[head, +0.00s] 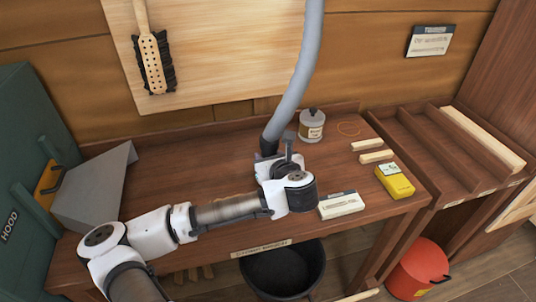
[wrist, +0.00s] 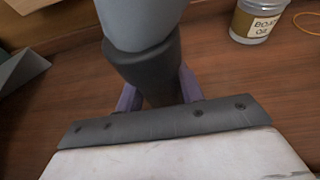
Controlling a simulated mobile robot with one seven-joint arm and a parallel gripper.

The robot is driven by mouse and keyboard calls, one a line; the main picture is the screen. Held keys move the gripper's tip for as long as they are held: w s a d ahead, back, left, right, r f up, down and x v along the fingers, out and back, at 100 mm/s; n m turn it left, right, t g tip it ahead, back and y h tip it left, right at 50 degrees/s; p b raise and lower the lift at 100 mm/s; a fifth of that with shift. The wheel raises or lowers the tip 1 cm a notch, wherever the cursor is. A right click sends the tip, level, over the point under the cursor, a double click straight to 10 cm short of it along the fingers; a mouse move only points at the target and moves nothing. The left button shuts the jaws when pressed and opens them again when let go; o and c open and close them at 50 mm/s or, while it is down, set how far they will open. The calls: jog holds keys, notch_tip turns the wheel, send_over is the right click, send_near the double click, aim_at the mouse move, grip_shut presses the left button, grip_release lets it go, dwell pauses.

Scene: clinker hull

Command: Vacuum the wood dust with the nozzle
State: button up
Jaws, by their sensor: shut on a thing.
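The nozzle (head: 268,147) is a dark cuff at the lower end of a thick grey hose (head: 300,75), above the middle of the wooden bench (head: 175,165). My gripper (head: 270,160) is shut on the nozzle. In the wrist view, its purple fingers (wrist: 158,92) sit on both sides of the dark nozzle (wrist: 145,65), with the grey hose (wrist: 140,20) rising above. The nozzle's lower end is hidden behind my gripper, so I cannot tell whether it touches the bench. I cannot make out any wood dust in either view.
A labelled container (head: 312,124) stands behind the gripper on the right, near an orange loop (head: 348,128). Wood strips (head: 375,156), a yellow device (head: 395,181) and a white box (head: 341,204) lie right. A grey hood (head: 95,190) stands left. The bench between is clear.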

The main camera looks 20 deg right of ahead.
jog(key=shift+s+b, duration=0.3)
jog(key=shift+s, duration=2.55)
jog(key=shift+a, duration=0.15)
jog(key=shift+a+b, duration=0.85)
jog(key=shift+a, duration=1.65)
jog(key=shift+a+r+p, duration=0.1)
jog(key=shift+a+p, duration=2.3)
jog(key=shift+a, duration=0.1)
jog(key=shift+a+p, duration=0.65)
jog(key=shift+a, duration=1.95)
jog(key=shift+w, duration=0.1)
